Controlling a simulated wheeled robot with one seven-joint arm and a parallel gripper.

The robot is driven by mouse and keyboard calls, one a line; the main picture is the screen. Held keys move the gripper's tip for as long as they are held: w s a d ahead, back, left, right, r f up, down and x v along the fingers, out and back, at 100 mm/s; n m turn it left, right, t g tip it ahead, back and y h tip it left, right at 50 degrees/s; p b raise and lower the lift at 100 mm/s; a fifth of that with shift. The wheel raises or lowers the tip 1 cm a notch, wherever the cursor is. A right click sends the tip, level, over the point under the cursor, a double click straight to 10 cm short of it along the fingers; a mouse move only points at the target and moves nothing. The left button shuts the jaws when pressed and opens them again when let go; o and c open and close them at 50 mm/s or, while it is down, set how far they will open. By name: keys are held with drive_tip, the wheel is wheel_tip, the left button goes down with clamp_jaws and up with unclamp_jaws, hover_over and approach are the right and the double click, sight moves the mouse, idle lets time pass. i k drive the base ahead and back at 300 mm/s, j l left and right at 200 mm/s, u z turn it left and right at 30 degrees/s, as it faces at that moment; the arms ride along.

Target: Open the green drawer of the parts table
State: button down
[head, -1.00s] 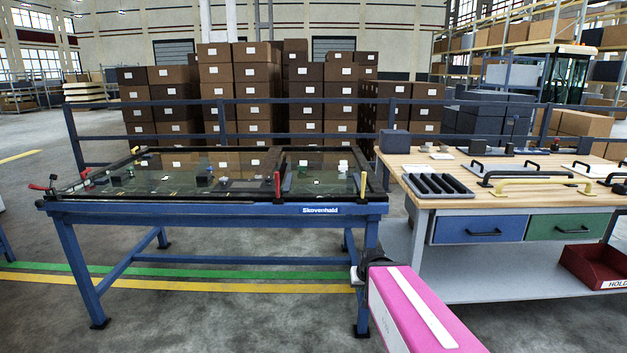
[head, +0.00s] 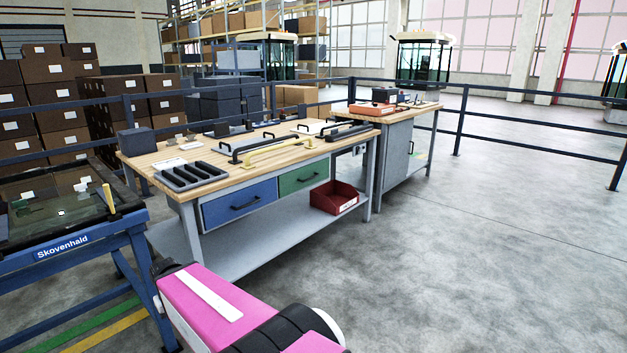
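The parts table (head: 290,157) stands in the middle of the head view, with a wooden top and a grey frame. Its green drawer (head: 292,182) is under the top, right of the blue drawer (head: 225,207). The green front is flush with the blue one, so the drawer looks shut. A dark bar handle (head: 307,177) is on the green front. My pink arm crosses the bottom of the view, left of and in front of the table. My gripper's fingers do not show, and the arm is apart from the drawer in the picture.
A red bin (head: 335,203) sits on the table's lower shelf, below the green drawer. Loose handles and a slotted dark tray (head: 190,176) lie on the top. The blue Skovenhald table (head: 75,248) is at the left. A second bench (head: 397,140) stands behind right. The floor at the right is clear.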

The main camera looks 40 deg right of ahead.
sight(289, 182)
drive_tip(key=z, duration=1.45)
